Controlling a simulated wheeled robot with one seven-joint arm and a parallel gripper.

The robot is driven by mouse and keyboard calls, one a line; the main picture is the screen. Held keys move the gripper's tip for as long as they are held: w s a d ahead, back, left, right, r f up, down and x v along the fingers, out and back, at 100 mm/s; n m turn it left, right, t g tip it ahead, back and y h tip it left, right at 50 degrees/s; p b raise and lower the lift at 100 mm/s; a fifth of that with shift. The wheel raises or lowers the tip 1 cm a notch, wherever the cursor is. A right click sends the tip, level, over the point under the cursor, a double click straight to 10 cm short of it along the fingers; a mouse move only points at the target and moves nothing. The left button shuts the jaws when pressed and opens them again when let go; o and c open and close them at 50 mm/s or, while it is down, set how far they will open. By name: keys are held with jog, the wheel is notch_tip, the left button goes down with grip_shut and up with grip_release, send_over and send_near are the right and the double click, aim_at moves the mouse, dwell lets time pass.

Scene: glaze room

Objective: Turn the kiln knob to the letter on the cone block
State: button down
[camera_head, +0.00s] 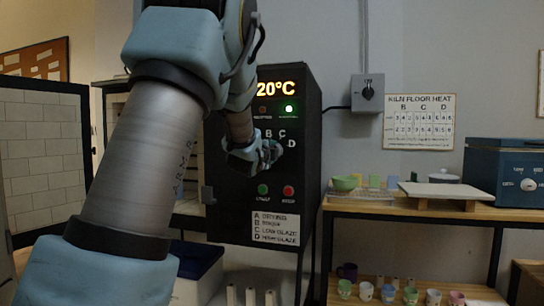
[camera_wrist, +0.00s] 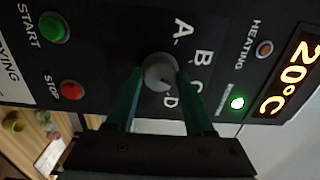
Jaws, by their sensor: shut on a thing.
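The kiln knob (camera_wrist: 158,68) is a round grey dial on the black control panel, with the letters A, B, C and D printed around one side. My gripper (camera_wrist: 160,84) has its two green fingers on either side of the knob, shut on it. In the head view my gripper (camera_head: 262,156) is at the panel, below the letters B and C, and hides most of the knob. I cannot tell which letter the knob points at. I cannot make out the cone block in either view.
The kiln panel (camera_head: 318,150) shows 20°C and a lit green lamp (camera_head: 289,110). A green START button (camera_wrist: 54,28) and red STOP button (camera_wrist: 72,90) sit near the knob. A wooden shelf (camera_head: 350,206) with cups and bowls stands at the right.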

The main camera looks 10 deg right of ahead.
dwell(0.4)
jog(key=shift+c, duration=1.4)
grip_release()
jog(key=b+v, duration=0.1)
jog(key=v, duration=0.9)
jog(key=shift+s+a, duration=0.15)
jog(key=shift+s, duration=0.25)
